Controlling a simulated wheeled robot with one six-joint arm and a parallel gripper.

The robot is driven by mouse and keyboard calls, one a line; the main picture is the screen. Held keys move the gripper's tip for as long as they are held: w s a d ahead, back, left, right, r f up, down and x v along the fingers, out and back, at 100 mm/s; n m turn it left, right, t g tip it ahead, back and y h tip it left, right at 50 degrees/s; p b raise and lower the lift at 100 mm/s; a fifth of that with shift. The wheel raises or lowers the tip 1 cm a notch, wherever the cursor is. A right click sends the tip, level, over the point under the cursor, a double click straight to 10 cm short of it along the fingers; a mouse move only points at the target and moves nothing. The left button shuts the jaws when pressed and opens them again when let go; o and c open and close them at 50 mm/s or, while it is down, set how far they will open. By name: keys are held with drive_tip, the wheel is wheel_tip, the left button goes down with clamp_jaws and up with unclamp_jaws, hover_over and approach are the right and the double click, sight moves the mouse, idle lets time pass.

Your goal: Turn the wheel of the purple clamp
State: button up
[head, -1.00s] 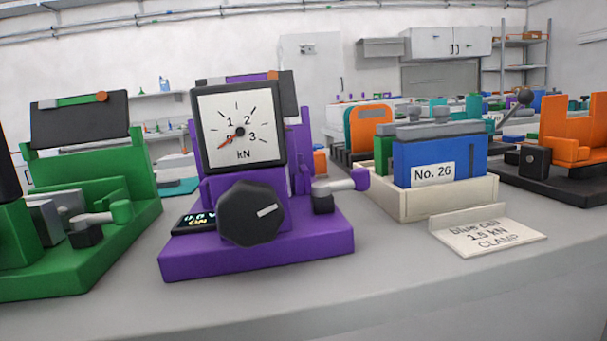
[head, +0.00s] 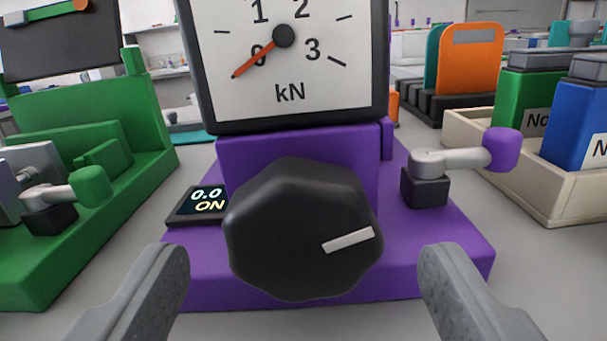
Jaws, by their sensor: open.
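The purple clamp (head: 420,255) stands straight ahead on the bench. Its black wheel (head: 290,215) faces me, with a white mark pointing right and slightly up. Above it, the dial (head: 285,85) in kN has its orange needle pointing lower left, just past the 0. A lever with a purple knob (head: 502,150) is on the clamp's right side. My gripper (head: 305,262) is open and empty, one finger low on each side of the wheel, with visible gaps to it.
A green clamp (head: 75,225) with its own lever stands close on the left. On the right, a cream tray (head: 505,175) holds a green cell (head: 530,100) and a blue cell (head: 580,125). An orange device (head: 470,65) stands behind. Bare grey bench shows between them.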

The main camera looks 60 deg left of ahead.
sight(303, 258)
drive_tip(key=shift+x, duration=1.8)
drive_tip(key=shift+c, duration=0.2)
drive_tip(key=c, duration=0.9)
